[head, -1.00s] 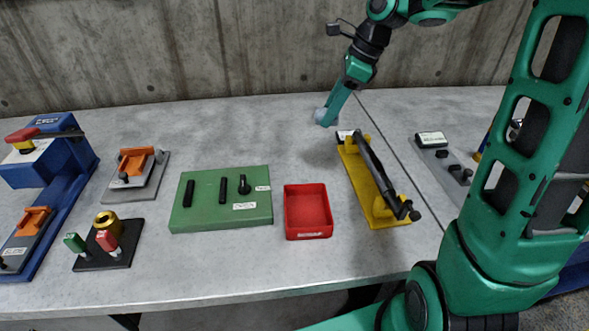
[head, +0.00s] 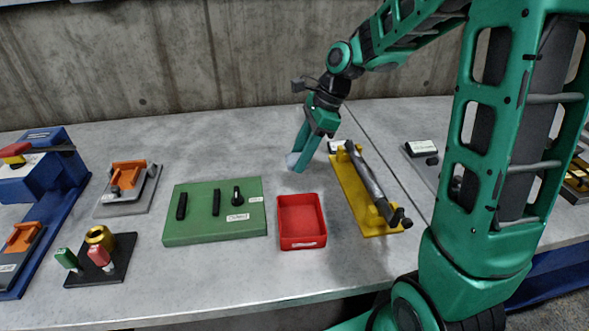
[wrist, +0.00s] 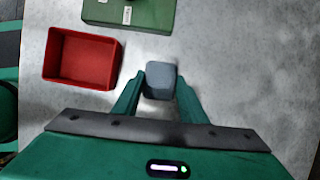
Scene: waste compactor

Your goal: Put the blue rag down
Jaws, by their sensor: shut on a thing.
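The blue rag (wrist: 161,79) is a small grey-blue block-like piece between the two fingertips in the wrist view. In the head view the rag (head: 292,159) shows as a pale patch at the finger ends. My gripper (head: 300,163) is shut on it and points down over the table, behind the red tray and left of the yellow fixture. In the wrist view my gripper (wrist: 160,88) has one finger on each side of the rag. I cannot tell whether the rag touches the tabletop.
The red tray (head: 303,244) stands in front, with the green board (head: 215,234) to its left. The yellow fixture (head: 352,200) with its bar lies right of the gripper. The grey tabletop (head: 240,148) behind the green board is clear. A concrete wall (head: 180,60) closes the back.

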